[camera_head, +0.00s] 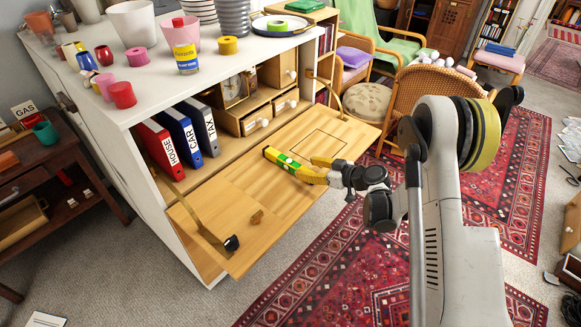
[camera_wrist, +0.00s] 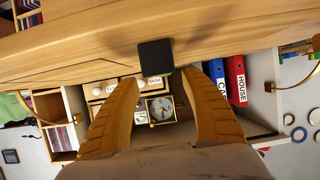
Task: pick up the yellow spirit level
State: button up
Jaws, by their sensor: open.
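The yellow spirit level (camera_head: 284,161), with a green middle and dark ends, lies on the fold-down wooden leaf of the white cabinet. In the wrist view a dark square block, apparently the end face of the spirit level (camera_wrist: 155,58), shows just past the fingertips and between them. My gripper (camera_head: 307,167) has its two yellowish fingers spread at the near right end of the level. In the wrist view my gripper (camera_wrist: 160,76) is open, with nothing clasped. Whether a finger touches the level, I cannot tell.
Folders (camera_head: 160,145) and a clock (camera_head: 236,88) stand in the cabinet behind. Brass stays flank the leaf. A wicker chair (camera_head: 435,95) stands beyond my arm.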

aim_at(292, 165)
jog(key=shift+x, duration=1.2)
jog(key=b+x, duration=0.3)
jog(key=x, duration=0.2)
jog(key=shift+s+a+f, duration=0.1)
jog(key=shift+s+f, duration=0.1)
jog(key=shift+r, duration=0.1)
grip_shut()
